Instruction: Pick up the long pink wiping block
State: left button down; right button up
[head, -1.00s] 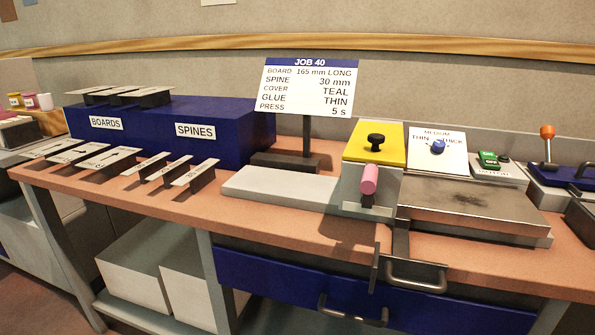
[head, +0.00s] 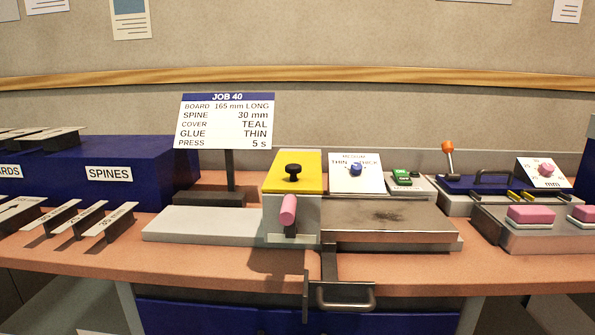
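Two pink blocks are at the far right of the head view. One pink block (head: 530,214) lies on a grey metal tray (head: 528,242). The other pink block (head: 582,214) lies to its right and is cut off by the picture's right edge. I cannot tell from this which is the long one. Neither of my grippers is in view.
A glue unit with a yellow top (head: 292,160) and a pink-knobbed lever (head: 288,211) stands mid-bench beside a metal plate (head: 386,215). A blue press with an orange-knobbed lever (head: 448,147) stands behind the tray. A metal handle (head: 345,297) juts out in front.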

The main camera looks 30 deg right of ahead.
aim_at(519, 217)
jog(key=z, duration=0.4)
jog(key=l+z, duration=0.1)
jog(key=z, duration=0.75)
jog(key=l+z, duration=0.1)
jog(key=z, duration=0.7)
jog(key=i+l, duration=0.05)
